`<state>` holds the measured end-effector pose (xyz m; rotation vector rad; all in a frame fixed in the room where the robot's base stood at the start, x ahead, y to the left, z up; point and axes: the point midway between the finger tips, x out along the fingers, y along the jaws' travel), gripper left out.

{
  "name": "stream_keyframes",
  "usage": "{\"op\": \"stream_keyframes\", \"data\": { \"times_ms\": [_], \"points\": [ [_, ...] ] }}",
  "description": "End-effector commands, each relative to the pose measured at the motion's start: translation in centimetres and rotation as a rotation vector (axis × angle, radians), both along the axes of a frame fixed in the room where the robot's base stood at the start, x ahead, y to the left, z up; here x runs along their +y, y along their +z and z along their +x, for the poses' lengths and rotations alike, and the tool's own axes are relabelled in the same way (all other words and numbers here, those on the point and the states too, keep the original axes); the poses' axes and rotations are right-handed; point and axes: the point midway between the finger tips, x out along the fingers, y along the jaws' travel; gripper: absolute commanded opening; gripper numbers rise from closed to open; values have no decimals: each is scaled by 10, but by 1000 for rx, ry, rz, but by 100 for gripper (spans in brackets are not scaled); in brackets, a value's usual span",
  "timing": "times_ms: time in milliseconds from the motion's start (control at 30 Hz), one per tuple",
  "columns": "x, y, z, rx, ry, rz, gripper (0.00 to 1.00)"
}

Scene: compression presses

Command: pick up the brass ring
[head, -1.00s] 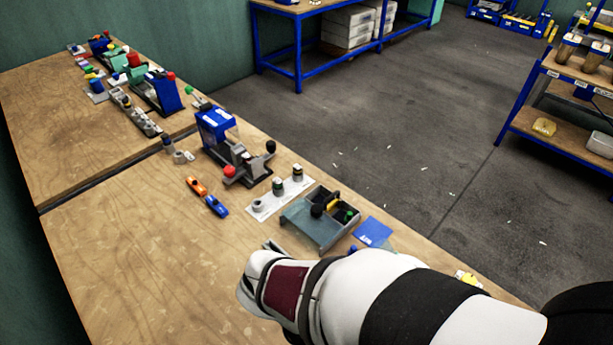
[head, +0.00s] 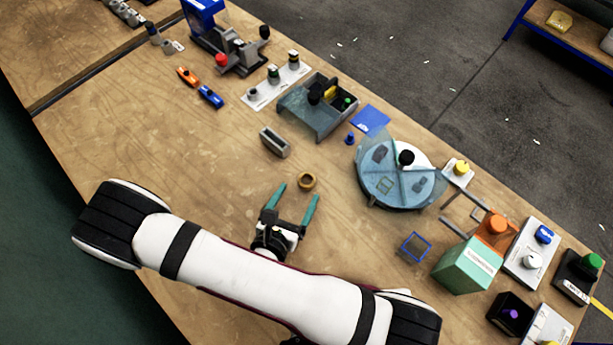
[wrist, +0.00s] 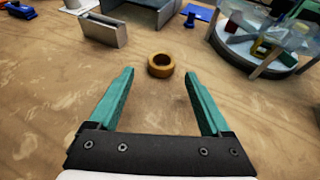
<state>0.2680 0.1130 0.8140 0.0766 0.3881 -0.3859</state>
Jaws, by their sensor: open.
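The brass ring (head: 307,181) lies flat on the wooden table in the head view. In the wrist view the ring (wrist: 161,65) sits ahead of the fingers, a little beyond their tips and between their lines. My gripper (head: 297,191) is open and empty, with two green fingers spread apart. In the wrist view its fingertips (wrist: 160,73) frame the space just short of the ring. Nothing hides the ring in either view.
A grey slotted block (head: 275,143) stands behind the ring to the left. A round glass-topped turntable (head: 395,200) stands to the right. A blue wire square (head: 415,247) and a green box (head: 467,268) are at right.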

Motion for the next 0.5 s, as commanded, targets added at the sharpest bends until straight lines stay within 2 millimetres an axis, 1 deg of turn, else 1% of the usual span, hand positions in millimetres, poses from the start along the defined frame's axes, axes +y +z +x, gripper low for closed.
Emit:
{"op": "stream_keyframes", "data": {
  "times_ms": [33,100,200,300,467,500],
  "points": [
    [-7,-1,8,0,-9,-1,82],
    [-13,-3,22,1,-10,1,82],
    [-18,-9,35,0,-7,-1,82],
    [-19,-11,41,0,-3,0,82],
    [-19,-11,41,0,-1,0,82],
    [-19,-11,41,0,-1,0,75]
  ]
}}
